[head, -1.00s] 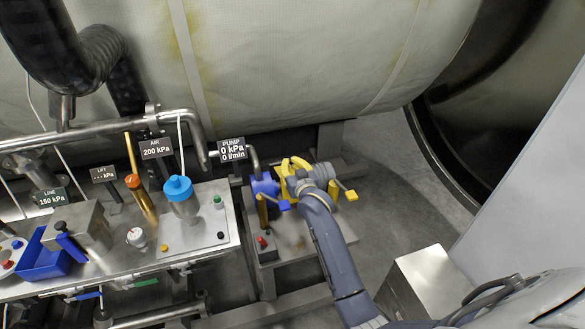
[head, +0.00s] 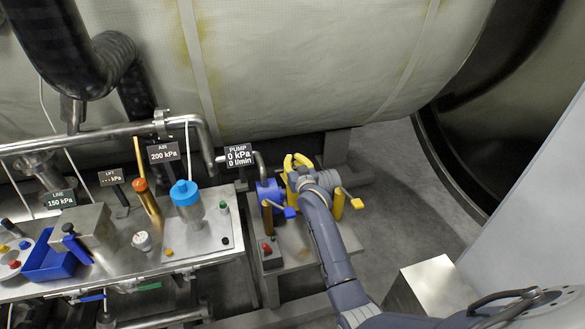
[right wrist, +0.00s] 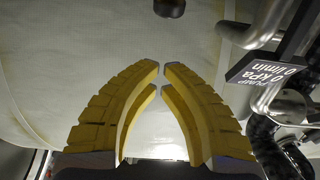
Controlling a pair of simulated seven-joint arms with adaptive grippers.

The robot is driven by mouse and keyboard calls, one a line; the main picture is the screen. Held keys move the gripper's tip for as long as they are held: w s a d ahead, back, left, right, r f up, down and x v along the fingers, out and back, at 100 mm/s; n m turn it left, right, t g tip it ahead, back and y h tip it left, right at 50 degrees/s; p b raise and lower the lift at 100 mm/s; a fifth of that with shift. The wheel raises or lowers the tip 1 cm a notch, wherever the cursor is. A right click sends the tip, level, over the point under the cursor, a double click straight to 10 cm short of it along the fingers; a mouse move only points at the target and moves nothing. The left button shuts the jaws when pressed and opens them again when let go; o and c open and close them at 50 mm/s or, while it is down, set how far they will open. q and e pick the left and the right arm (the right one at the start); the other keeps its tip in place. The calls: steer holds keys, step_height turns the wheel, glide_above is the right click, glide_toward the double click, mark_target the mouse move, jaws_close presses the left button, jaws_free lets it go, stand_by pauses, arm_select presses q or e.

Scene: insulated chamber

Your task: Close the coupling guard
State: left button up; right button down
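My right gripper (head: 298,158) has yellow fingers and is over the pump assembly, beside the blue pump body (head: 268,194). In the right wrist view its fingers (right wrist: 161,68) converge so their tips nearly meet, with nothing visible between them. A yellow upright (head: 338,204) with a yellow-ended lever (head: 357,203) stands to the right of my right wrist. I cannot make out the coupling guard clearly; my gripper and forearm hide the middle of the pump assembly. My left gripper is not in view.
The pump sign (head: 239,156) and a pipe are just left of the gripper. The large pale tank (head: 300,70) is behind. A steel bench (head: 205,245) with valves stands left, and a metal box (head: 430,285) at lower right.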

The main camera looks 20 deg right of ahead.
steer(key=shift+w+d+f, duration=0.1)
steer(key=shift+w+f, duration=0.9)
steer(key=shift+s+f, duration=0.2)
steer(key=shift+f, duration=0.3)
steer(key=shift+s+f, duration=0.2)
steer(key=shift+f, duration=0.25)
steer(key=shift+s+f, duration=0.55)
steer(key=shift+f, duration=0.05)
